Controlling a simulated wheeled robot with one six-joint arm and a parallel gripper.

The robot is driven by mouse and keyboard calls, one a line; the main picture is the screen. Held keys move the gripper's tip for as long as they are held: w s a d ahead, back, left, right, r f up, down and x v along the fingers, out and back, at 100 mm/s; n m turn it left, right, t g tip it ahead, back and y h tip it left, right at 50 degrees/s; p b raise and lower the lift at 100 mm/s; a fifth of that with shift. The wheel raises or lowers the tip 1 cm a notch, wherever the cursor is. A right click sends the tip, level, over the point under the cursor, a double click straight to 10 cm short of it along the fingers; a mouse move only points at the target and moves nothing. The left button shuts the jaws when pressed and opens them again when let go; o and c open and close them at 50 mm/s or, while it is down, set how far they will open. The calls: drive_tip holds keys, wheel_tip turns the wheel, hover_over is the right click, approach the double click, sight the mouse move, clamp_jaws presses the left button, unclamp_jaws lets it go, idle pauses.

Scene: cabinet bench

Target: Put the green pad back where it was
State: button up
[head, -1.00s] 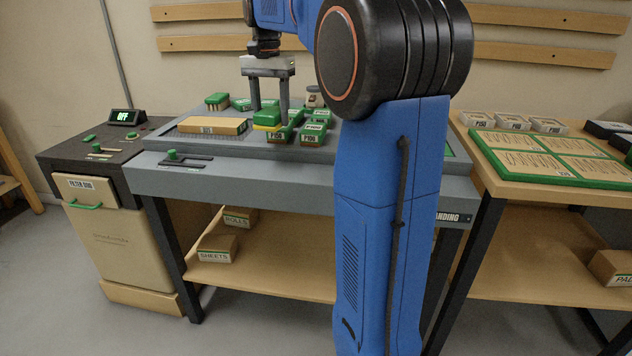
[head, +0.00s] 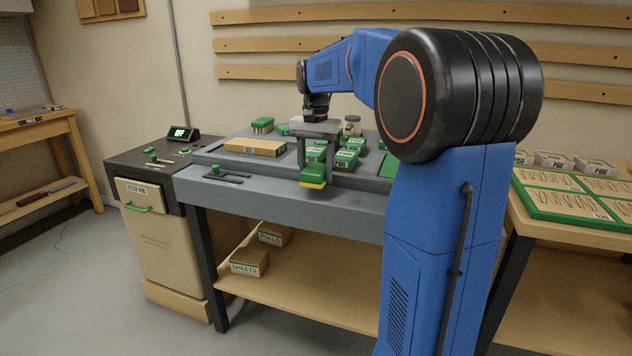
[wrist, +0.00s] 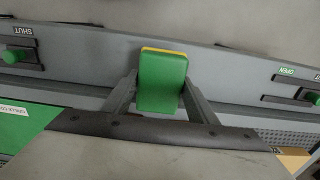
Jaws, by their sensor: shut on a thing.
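The green pad (head: 312,175), with a yellow underside, is in my gripper (head: 318,166). My gripper is shut on it and holds it up at the bench's front edge, in front of the green-topped blocks (head: 346,159). In the wrist view the pad (wrist: 161,82) sits between the two fingers, over the grey front strip of the bench. My arm hides the right part of the bench.
A cardboard-coloured block (head: 255,147) lies on the grey bench mat. A slide switch with a green knob (head: 216,170) is on the front left. A dark-topped bin cabinet (head: 150,210) with an OFF display (head: 182,133) stands left. A green-framed board (head: 575,192) lies on the right table.

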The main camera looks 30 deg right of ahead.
sight(316, 168)
drive_tip(key=shift+f, duration=1.65)
drive_tip(key=shift+f, duration=0.1)
drive_tip(key=o, duration=1)
wheel_tip(316, 168, up, 12)
drive_tip(key=shift+r, duration=0.15)
drive_tip(key=s+a+f+n+t, duration=0.1)
drive_tip(key=s+a+f+n, duration=0.2)
drive_tip(key=s, duration=0.7)
drive_tip(key=s+a+f+n+t, duration=0.2)
drive_tip(key=s+a+f+n, duration=0.2)
drive_tip(key=s+a+f, duration=0.3)
drive_tip(key=s+a+f+n+t, duration=0.1)
drive_tip(key=s+a+f+n, duration=0.2)
drive_tip(key=s+f, duration=0.9)
drive_tip(key=s+a, duration=0.1)
drive_tip(key=a, duration=0.2)
drive_tip(key=shift+t, duration=0.4)
